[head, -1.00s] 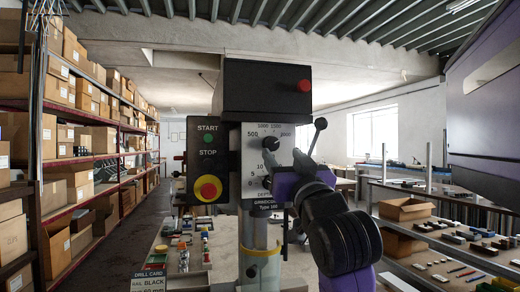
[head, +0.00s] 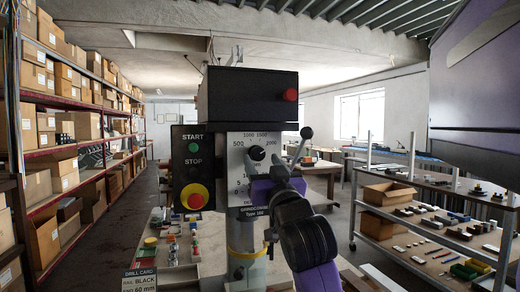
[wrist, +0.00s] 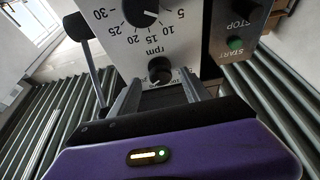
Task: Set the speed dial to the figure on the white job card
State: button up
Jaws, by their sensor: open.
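The speed dial (head: 257,153) is a small black knob on the drill's pale front plate, under figures including 500, 1000, 1500 and 2000. In the wrist view, which is upside down, the speed dial (wrist: 160,68) sits beside "rpm". Its pointer is too small to read. My gripper (wrist: 160,82) is open, its two fingers on either side of the dial; I cannot tell whether they touch it. In the head view my purple wrist (head: 262,190) covers part of the plate. A drill card (head: 139,273) reads "BLACK" and "60 mm"; no white job card is clearly readable.
A larger depth knob (wrist: 142,12) is close to the speed dial. A lever with a black ball (head: 306,132) stands right of the plate. The START/STOP panel (head: 194,168) is at its left. Shelves with boxes (head: 75,125) line the left; a parts rack (head: 430,220) stands right.

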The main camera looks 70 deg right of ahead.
aim_at(257, 154)
jog(key=shift+x, duration=1.2)
grip_shut()
